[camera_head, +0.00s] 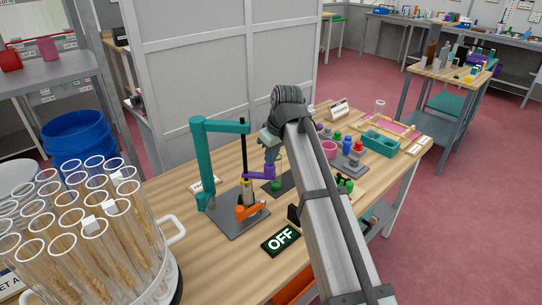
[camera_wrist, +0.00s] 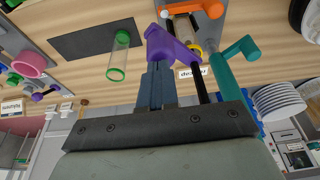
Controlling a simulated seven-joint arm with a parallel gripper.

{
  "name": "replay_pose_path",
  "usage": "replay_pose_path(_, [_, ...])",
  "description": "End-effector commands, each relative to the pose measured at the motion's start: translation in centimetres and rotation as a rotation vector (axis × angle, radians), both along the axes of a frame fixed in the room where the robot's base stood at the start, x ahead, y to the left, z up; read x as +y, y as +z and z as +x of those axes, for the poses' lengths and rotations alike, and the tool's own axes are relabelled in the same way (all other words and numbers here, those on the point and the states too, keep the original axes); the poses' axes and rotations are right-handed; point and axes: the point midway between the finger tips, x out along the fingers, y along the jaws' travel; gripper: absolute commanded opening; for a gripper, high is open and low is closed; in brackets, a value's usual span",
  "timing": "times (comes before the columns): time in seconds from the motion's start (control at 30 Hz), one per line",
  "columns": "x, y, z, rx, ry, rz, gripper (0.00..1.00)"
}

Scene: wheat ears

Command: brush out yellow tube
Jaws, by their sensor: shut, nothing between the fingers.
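A teal stand (camera_head: 202,165) rises from a grey base plate on the bench. A tube with a yellow band (camera_head: 246,186) stands upright in it, above an orange lever (camera_head: 251,211). A black rod (camera_head: 244,155) runs down from the stand's arm toward the tube. A purple handle (camera_head: 259,172) sticks out sideways from the rod. The yellow band (camera_wrist: 196,48) and the purple handle (camera_wrist: 170,45) also show in the wrist view. My gripper (camera_wrist: 155,72) is shut and empty, its fingertips at the purple handle. I cannot tell whether they touch it.
A clear tube with a green end (camera_wrist: 118,60) stands on a dark mat beside the stand. An "OFF" sign (camera_head: 281,240) lies in front. A pink cup (camera_head: 329,149) and a teal tray (camera_head: 381,143) are to the right. A rack of wheat-filled tubes (camera_head: 85,235) fills the left foreground.

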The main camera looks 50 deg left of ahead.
Motion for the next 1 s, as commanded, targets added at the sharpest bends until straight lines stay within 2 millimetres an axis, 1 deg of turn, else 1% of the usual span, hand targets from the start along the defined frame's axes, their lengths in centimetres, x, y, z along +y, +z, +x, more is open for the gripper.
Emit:
replay_pose_path(0.03, [0.0,0.9,0.0,-0.002,-0.001,0.004,0.00])
replay_pose_path(0.17, [0.1,3.5,0.1,-0.005,0.000,0.012,0.00])
replay_pose_path(0.4, [-1.2,8.0,0.1,-0.006,-0.001,0.014,0.00])
replay_pose_path(0.6, [-2.0,11.0,0.1,-0.007,-0.001,0.015,0.00])
replay_pose_path(0.77, [-2.5,12.5,0.1,-0.006,-0.001,0.015,0.00])
replay_pose_path(0.87, [-2.4,12.8,0.1,-0.005,-0.002,0.003,0.08])
replay_pose_path(0.93, [-1.7,12.4,0.1,0.001,-0.012,-0.046,0.14])
replay_pose_path(1.0, [-0.8,11.5,0.2,0.006,-0.030,-0.121,0.21])
